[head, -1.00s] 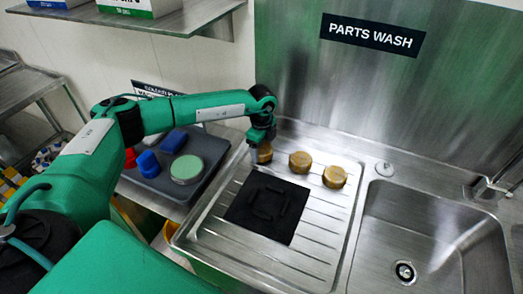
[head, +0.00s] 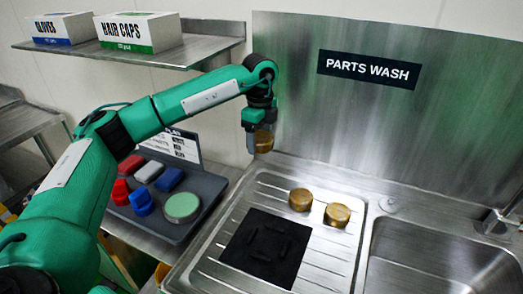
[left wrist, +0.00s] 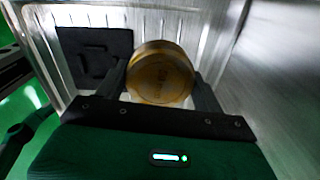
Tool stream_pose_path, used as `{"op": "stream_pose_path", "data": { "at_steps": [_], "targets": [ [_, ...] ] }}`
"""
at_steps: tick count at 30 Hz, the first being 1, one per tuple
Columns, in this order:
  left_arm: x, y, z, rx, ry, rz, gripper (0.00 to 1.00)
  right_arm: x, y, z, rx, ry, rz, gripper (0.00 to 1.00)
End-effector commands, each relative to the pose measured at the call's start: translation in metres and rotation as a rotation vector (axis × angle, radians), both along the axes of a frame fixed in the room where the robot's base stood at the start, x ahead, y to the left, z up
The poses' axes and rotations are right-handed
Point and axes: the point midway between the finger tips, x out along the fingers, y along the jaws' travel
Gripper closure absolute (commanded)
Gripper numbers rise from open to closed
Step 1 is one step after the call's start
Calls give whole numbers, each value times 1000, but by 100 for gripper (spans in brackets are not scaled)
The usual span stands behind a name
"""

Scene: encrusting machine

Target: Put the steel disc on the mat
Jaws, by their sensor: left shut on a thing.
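My left gripper (head: 258,122) is shut on a round brass-coloured piece (head: 263,142) and holds it in the air above the back of the drainboard. In the left wrist view the piece (left wrist: 161,76) sits between the two fingers, its round face toward the camera. The black mat (head: 266,244), with several short raised bars, lies flat on the drainboard, below the held piece and nearer to me. It also shows in the left wrist view (left wrist: 98,52). No plainly steel-coloured disc shows; the held piece looks brass-coloured. My right gripper is not in view.
Two more brass-coloured pieces, one (head: 300,199) and another (head: 337,214), stand right of the mat. The sink basin (head: 430,265) is farther right. Left is a grey tray (head: 196,184) with red, blue and grey blocks and a green-topped disc (head: 182,207). A shelf (head: 140,58) hangs above.

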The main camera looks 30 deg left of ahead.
Motion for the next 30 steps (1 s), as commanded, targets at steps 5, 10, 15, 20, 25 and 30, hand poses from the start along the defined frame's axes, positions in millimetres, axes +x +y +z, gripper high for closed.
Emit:
{"op": "stream_pose_path", "data": {
  "at_steps": [5,10,15,20,25,30],
  "targets": [
    [0,0,8,1,-1,0,66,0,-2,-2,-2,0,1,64],
    [-1,-1,8,0,-1,-29,66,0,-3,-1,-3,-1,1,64],
    [-5,-4,0,0,1,-162,66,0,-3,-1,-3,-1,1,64],
    [-11,-9,-9,0,0,-363,66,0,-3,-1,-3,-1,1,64],
    [-18,-14,-18,0,0,-579,66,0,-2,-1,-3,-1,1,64],
    [-25,-19,-28,1,-1,-795,66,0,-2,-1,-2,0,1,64]
  ]
}}
